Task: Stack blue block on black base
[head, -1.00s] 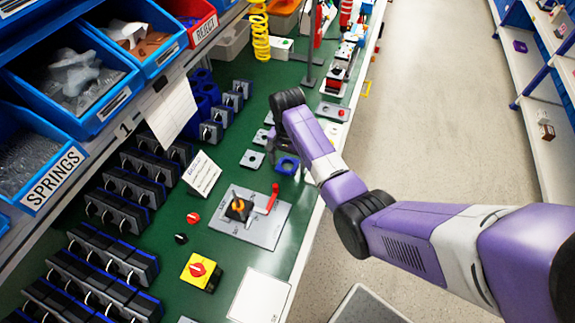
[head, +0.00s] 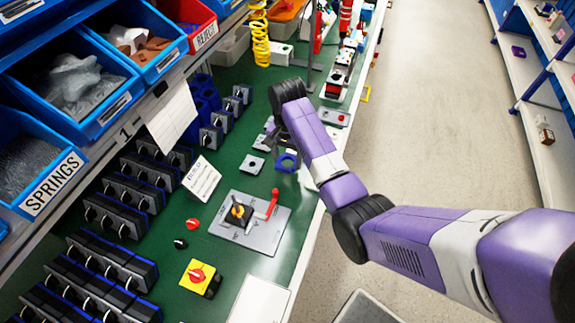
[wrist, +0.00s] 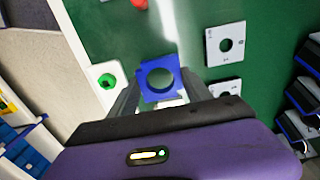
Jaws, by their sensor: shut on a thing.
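The blue block (wrist: 148,66) is a flat square with a round hole, between the two fingers of my gripper (wrist: 160,88) in the wrist view. My gripper is shut on it. The blue block (head: 281,160) also shows in the head view below my gripper (head: 283,150), near the bench's right edge, seemingly just above the green surface. A black piece with an orange centre (head: 234,219), probably the black base, sits on a grey fixture plate (head: 262,239) nearer to me. My gripper is apart from it. The wrist view does not show this piece.
A red handle (head: 272,204) stands up from the fixture plate. A yellow switch box with a red knob (head: 198,276) sits nearer. Grey square plates with holes (wrist: 226,43) lie beside the block. Rows of black units (head: 110,215) fill the left. A white card (head: 201,179) leans near the fixture.

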